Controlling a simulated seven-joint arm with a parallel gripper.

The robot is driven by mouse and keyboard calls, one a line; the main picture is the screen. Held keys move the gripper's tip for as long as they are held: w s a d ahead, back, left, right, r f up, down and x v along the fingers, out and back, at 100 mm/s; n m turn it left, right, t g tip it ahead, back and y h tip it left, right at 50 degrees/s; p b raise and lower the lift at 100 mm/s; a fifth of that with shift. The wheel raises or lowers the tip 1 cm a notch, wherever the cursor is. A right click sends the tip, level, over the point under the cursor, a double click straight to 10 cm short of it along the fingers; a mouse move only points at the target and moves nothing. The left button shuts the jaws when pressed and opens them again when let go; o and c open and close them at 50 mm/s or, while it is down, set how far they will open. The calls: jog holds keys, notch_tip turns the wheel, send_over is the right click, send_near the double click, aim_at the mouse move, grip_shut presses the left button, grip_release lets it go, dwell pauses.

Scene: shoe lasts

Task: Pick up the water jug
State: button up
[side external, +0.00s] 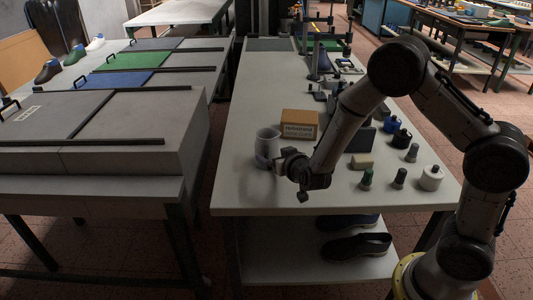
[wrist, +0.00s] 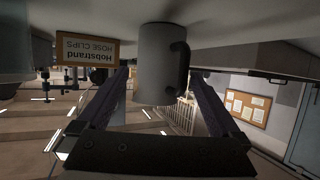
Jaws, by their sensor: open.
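The water jug, a grey cylinder (side external: 267,146), stands upright on the table near its left edge in the side view. My gripper (side external: 283,160) is low over the table, right beside the jug on its right and near side. In the wrist view, which looks upside down, the jug (wrist: 153,62) hangs in the middle between the two spread fingers of my gripper (wrist: 158,82). Its dark handle (wrist: 181,66) is on the right there, near one finger. The fingers are open. Whether either finger touches the jug I cannot tell.
A cardboard box labelled Hobstrand hose clips (side external: 299,124) stands just behind the jug. A tan block (side external: 362,162), small bottles (side external: 367,178) and a white roll (side external: 431,178) stand to the right. The table (side external: 260,190) is clear in front of the jug.

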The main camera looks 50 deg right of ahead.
aim_at(271, 153)
jog(key=shift+x, duration=3.15)
jog(key=c, duration=1.4)
jog(key=shift+r, duration=0.15)
